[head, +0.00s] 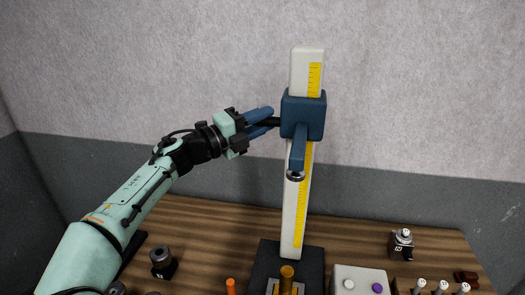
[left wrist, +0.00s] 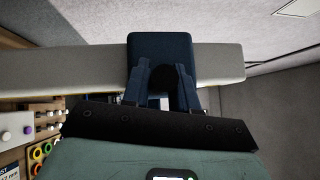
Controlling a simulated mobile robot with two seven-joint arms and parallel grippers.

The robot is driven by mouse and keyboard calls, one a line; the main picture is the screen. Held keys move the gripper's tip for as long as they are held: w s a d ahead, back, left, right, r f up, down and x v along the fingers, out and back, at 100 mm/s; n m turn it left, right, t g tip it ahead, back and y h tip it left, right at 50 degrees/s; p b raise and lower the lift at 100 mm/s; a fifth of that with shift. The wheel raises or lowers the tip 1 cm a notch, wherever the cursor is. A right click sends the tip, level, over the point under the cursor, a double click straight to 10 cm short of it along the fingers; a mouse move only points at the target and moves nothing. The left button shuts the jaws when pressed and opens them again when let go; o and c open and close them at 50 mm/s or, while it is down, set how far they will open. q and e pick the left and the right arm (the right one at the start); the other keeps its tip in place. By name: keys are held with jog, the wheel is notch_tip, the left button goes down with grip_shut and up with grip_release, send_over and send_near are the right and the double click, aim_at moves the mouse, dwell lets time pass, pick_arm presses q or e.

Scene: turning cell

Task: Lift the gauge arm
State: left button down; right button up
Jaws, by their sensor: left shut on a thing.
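The height gauge's pale column (head: 291,205) stands upright on a black base (head: 264,262) and bears a yellow scale. A dark blue carriage (head: 304,115) sits high on the column, with the blue gauge arm (head: 298,150) reaching forward and down to a round metallic tip (head: 296,176). My left gripper (head: 269,122) is at the carriage's left side, its blue fingers shut on the black side knob. In the left wrist view the fingers flank the dark knob (left wrist: 164,77) in front of the carriage (left wrist: 160,46). My right gripper is out of view.
On the wooden table (head: 225,225) below are a brass-coloured post (head: 287,275), a pale button box (head: 361,280), a black-based device (head: 402,244), a small dark cylinder (head: 161,258) and an orange peg (head: 230,286). A grey wall stands behind. Air around the carriage is free.

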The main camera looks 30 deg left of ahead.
pick_arm(q)
notch_tip(320, 180, up, 7)
jog(key=shift+r, duration=0.1)
jog(key=shift+s+r, duration=0.1)
jog(key=shift+r, duration=0.2)
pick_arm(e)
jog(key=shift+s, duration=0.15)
pick_arm(q)
jog(key=shift+r, duration=0.1)
jog(key=c, duration=1)
grip_release()
jog(key=shift+f, duration=0.2)
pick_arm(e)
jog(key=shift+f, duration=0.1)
pick_arm(q)
jog(key=shift+s+a+f, duration=0.15)
jog(key=shift+s+a, duration=0.15)
jog(key=b+v, duration=0.3)
jog(key=v, duration=0.9)
jog(key=shift+s, duration=0.2)
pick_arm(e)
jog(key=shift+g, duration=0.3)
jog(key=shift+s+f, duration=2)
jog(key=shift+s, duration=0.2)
